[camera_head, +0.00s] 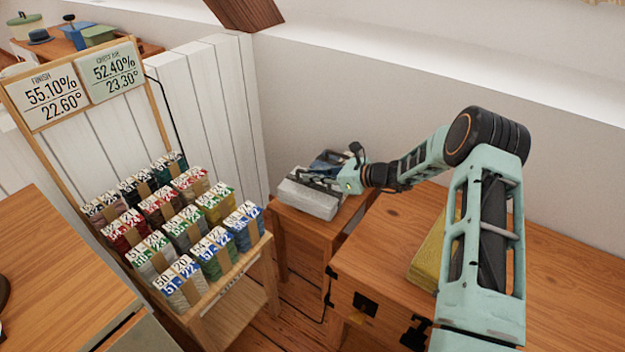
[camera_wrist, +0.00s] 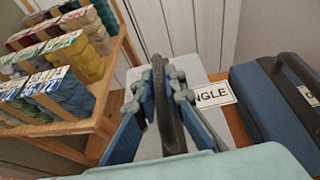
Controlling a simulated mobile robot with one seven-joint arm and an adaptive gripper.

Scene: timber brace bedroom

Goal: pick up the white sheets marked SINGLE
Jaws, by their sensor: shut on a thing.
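The white sheets (camera_head: 308,197) are a pale, box-like bundle on a small wooden stand against the wall. In the wrist view the bundle (camera_wrist: 208,68) lies beneath my gripper, with a white label (camera_wrist: 214,95) on which "NGLE" can be read; the rest is hidden behind a finger. My gripper (camera_wrist: 165,85) points down over the bundle and is shut on a dark upright strap or handle (camera_wrist: 167,110) that appears to belong to it. In the head view my gripper (camera_head: 325,182) is at the bundle's top. I cannot tell whether the bundle touches the stand.
A blue bundle (camera_wrist: 262,105) with a dark handle and partly hidden label lies close on the right. The small wooden stand (camera_head: 308,228) adjoins a wooden chest (camera_head: 390,265) bearing a yellow block (camera_head: 428,258). A rack of yarn (camera_head: 245,275) stands to the left.

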